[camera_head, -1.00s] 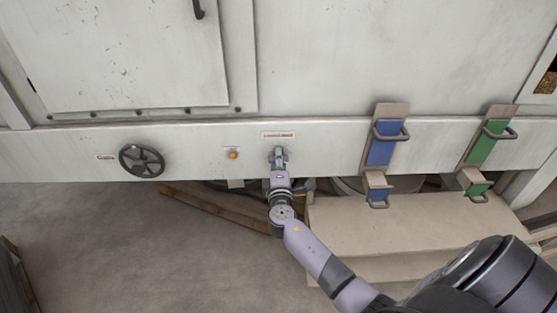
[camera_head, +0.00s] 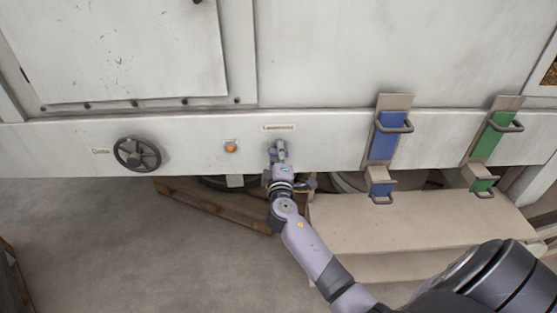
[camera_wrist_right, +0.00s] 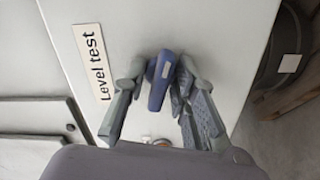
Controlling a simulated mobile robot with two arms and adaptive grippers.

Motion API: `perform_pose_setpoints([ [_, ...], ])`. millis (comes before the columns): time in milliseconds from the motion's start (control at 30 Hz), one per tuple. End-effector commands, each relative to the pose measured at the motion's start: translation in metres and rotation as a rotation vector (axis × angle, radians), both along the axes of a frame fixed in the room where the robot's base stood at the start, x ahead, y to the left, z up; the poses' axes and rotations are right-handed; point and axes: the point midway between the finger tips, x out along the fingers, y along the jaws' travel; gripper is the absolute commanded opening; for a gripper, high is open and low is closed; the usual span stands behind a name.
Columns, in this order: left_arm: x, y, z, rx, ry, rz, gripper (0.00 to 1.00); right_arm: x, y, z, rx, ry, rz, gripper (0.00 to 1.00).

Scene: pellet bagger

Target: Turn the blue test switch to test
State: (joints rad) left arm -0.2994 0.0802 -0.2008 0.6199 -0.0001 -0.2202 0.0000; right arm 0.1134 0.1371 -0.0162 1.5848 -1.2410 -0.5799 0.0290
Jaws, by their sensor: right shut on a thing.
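The blue test switch (camera_wrist_right: 161,80) shows in the right wrist view, on the pale panel beside a "Level test" label (camera_wrist_right: 92,62). Its handle lies between the fingers of my right gripper (camera_wrist_right: 163,75), which is shut on it. The handle looks slightly tilted in that view. In the head view, my right gripper (camera_head: 278,150) is at the panel's lower band, just below the label (camera_head: 279,128), and hides the switch. My left gripper is not in view.
An orange button (camera_head: 231,148) and a dark handwheel (camera_head: 137,154) are on the panel to the left. Blue (camera_head: 384,142) and green (camera_head: 490,138) handled clamps are to the right, above a beige step (camera_head: 420,222). A wooden pallet (camera_head: 215,203) lies below.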

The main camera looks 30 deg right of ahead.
Motion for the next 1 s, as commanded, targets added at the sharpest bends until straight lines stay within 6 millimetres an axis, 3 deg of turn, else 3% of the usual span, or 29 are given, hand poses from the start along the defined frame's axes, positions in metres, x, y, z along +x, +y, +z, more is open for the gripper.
perform_pose_setpoints([
  [33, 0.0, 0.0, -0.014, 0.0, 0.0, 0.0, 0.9, 0.0, 0.001, -0.008, 0.041, -0.024, -0.001, 0.0],
  [400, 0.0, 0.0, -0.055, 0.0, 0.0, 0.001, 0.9, 0.0, 0.001, -0.007, 0.34, -0.205, -0.001, 0.0],
  [1000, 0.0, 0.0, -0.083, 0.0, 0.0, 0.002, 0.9, 0.0, 0.001, -0.004, 0.658, -0.397, -0.001, 0.0],
])
